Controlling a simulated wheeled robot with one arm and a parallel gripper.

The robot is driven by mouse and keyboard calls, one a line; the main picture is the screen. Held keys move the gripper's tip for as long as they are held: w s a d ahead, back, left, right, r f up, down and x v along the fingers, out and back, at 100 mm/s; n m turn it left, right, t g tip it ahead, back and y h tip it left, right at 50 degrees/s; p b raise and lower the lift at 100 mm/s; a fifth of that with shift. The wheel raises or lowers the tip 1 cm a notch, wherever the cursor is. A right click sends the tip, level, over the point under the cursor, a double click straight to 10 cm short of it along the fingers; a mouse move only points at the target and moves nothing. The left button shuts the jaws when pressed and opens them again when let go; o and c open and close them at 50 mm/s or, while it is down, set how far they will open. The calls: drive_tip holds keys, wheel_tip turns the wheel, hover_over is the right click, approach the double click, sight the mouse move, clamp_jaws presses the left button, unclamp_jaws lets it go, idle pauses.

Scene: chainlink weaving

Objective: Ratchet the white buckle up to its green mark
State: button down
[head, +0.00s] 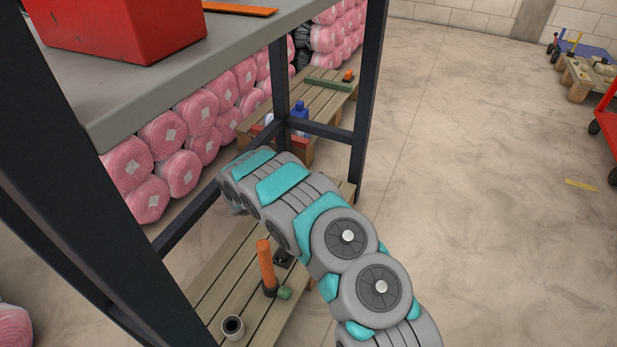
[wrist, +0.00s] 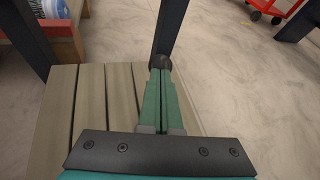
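I cannot make out the white buckle or its green mark in either view. My gripper (wrist: 161,72) shows in the wrist view as two long green fingers lying side by side, with only a thin line between them. They look shut, and I see nothing clearly held. A dark round shape is at their tips; I cannot tell if it is part of the fingers or a separate thing. The fingers are over the right edge of a wooden slatted platform (wrist: 90,105), near a dark post (wrist: 170,30). In the head view my arm hides the gripper.
A dark-framed shelf (head: 105,120) holds a red box (head: 125,25) above stacked pink rolls (head: 183,172). An orange-handled tool (head: 266,262) and a cup (head: 232,326) are on the lower slats. A blue bottle (head: 299,115) stands behind. Open floor (head: 480,190) lies to the right.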

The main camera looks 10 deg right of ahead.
drive_tip(key=w+d+f+g+y+p, duration=0.2)
drive_tip(key=w+d+f, duration=0.1)
drive_tip(key=w+f, duration=0.1)
drive_tip(key=shift+n, duration=0.3)
idle(0.4)
drive_tip(key=shift+a+r, duration=0.1)
drive_tip(key=shift+r, duration=0.05)
idle(0.4)
